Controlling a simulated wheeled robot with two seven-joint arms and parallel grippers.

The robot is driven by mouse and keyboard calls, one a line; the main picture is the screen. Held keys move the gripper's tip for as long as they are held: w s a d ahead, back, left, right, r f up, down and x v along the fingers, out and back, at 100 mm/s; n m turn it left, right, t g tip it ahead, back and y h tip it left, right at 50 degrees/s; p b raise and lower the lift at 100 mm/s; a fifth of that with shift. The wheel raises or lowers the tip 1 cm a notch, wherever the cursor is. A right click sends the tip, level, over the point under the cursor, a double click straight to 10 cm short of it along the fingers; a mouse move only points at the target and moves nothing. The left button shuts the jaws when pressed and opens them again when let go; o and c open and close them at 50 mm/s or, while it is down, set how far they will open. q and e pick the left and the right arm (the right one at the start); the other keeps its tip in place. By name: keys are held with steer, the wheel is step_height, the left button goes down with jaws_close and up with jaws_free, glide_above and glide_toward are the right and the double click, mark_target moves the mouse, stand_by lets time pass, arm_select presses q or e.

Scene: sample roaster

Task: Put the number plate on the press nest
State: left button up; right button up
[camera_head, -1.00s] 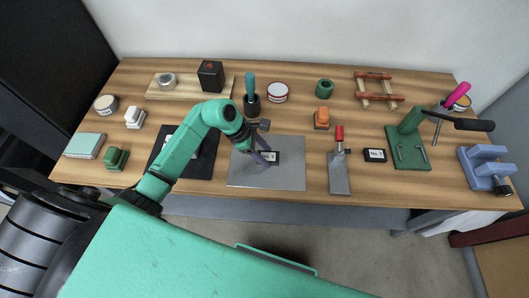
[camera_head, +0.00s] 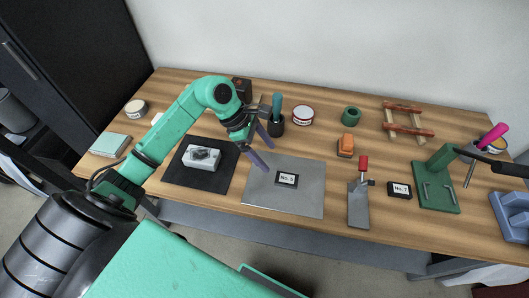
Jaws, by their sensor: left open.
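A small black number plate marked "No. 3" (camera_head: 287,180) lies flat on a grey sheet (camera_head: 300,203) at the middle of the bench. A second black piece with a white label (camera_head: 400,190) lies on the wood further right. The green press (camera_head: 437,197) stands at the right, with a flat base and a dark lever; I cannot clearly make out its nest. My left gripper (camera_head: 270,160) is open and empty, its two purple fingers spread above the upper left part of the grey sheet, apart from the No. 3 plate. My right gripper is not in view.
A white block (camera_head: 202,155) sits on a black mat (camera_head: 190,178) left of the sheet. A dark cup (camera_head: 275,125) with a teal-handled tool stands behind my gripper. A blue vise-like block (camera_head: 512,215) is far right.

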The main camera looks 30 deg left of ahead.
mark_target(287, 178)
arm_select(q)
steer(key=shift+o, duration=0.4)
steer(key=shift+s+a+r, duration=0.1)
steer(key=shift+a+r, duration=0.1)
steer(key=s+a+f+m+t+h+b, duration=0.1)
steer(key=a+f+m+h+b, duration=0.2)
steer(key=m, duration=1.5)
steer(key=a+m+h+b, duration=0.25)
steer(key=m+b, duration=0.25)
steer(key=m, duration=1.3)
steer(key=shift+y, duration=0.25)
steer(key=x, duration=1.3)
steer(key=shift+w+d+f, duration=0.1)
steer(key=shift+d+f, duration=0.15)
steer(key=shift+f, duration=0.05)
jaws_close()
steer(key=shift+r, duration=0.15)
